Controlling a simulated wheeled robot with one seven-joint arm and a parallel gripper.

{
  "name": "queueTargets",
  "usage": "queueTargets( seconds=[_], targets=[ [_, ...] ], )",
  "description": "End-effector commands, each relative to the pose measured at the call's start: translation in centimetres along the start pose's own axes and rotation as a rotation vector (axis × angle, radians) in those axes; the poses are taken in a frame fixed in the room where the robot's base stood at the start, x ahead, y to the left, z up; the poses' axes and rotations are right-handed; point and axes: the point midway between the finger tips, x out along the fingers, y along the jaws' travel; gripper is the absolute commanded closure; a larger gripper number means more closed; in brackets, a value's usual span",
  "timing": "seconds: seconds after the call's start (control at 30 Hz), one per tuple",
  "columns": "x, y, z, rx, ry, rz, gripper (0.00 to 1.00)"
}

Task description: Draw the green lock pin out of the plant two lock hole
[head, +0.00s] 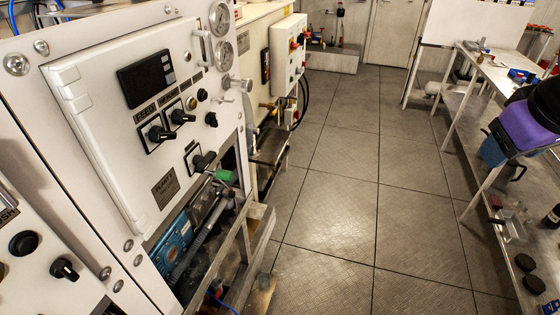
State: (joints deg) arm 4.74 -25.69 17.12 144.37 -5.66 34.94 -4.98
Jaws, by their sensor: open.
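A small green part (226,176) shows at the lower right of the near white control panel (110,110), beside a black handle (204,161). It may be the green lock pin, but it is too small to tell, and I cannot make out a lock hole around it.
Pipes and a blue unit (174,238) sit below the near panel, with a frame jutting towards the aisle. A second white cabinet (288,55) stands beyond. The tiled floor (345,165) between is clear.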

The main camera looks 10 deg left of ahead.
Motion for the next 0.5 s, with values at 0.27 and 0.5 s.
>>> queueTargets(
  seconds=[0.27, 0.5],
  targets=[
    [7.8, -6.8, -4.1, -0.328, 0.043, -0.102, 0.49],
    [12.3, -14.6, -5.7, -0.558, 0.151, -0.292, 0.49]
  ],
)
